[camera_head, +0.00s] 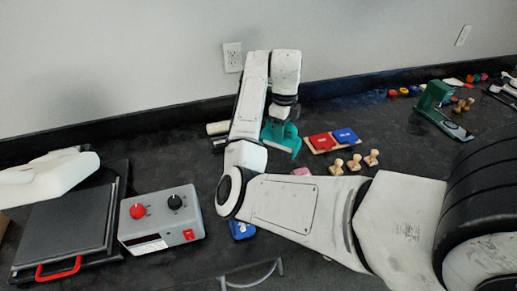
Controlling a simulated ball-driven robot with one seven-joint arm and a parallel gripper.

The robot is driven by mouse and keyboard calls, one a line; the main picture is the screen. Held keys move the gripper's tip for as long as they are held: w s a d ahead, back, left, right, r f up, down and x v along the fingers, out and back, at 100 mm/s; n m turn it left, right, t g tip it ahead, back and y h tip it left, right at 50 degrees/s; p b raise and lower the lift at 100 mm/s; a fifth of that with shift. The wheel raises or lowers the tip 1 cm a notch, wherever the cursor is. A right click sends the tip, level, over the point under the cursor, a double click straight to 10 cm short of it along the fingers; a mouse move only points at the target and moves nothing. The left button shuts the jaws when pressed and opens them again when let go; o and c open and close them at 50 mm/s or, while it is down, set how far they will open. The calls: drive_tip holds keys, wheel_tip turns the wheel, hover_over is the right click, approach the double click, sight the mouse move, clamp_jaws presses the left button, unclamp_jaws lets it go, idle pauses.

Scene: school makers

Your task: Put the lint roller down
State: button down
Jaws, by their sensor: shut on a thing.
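My gripper (281,139) hangs from the folded arm, low over the dark worktop near the back wall. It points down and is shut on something. A teal part shows at its end, just left of the red and blue pads. The lint roller cannot be clearly made out there, as the gripper and wrist hide most of the grip. A pale cylinder (217,128) with a dark piece below it sticks out left of my arm; the arm hides its right end, and I cannot tell if it is the roller.
A board with red and blue pads (333,141) and several wooden stamps (354,163) lie right of the gripper. A grey control box (161,219) and a flat press (66,235) stand at left. A green hand press (438,108) stands at back right. Bare worktop (335,110) lies behind the pads.

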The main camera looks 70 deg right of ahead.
sight(270, 129)
drive_tip(key=w, duration=0.1)
drive_tip(key=w+f, duration=0.2)
drive_tip(key=shift+w+d+p, duration=0.35)
drive_tip(key=shift+w+p, duration=0.05)
drive_tip(key=shift+w+d+f+p, duration=0.2)
drive_tip(key=shift+w+f, duration=0.5)
drive_tip(key=shift+f, duration=0.7)
drive_tip(key=shift+w+d+f+p, duration=0.15)
drive_tip(key=shift+w+f, duration=0.5)
drive_tip(key=shift+f, duration=0.75)
drive_tip(key=shift+w+d+f+p, duration=0.2)
drive_tip(key=shift+w+f, duration=0.5)
drive_tip(key=shift+f, duration=0.7)
drive_tip(key=shift+f, duration=0.1)
drive_tip(key=c, duration=1.2)
unclamp_jaws()
drive_tip(key=shift+f, duration=0.1)
drive_tip(key=o, duration=0.4)
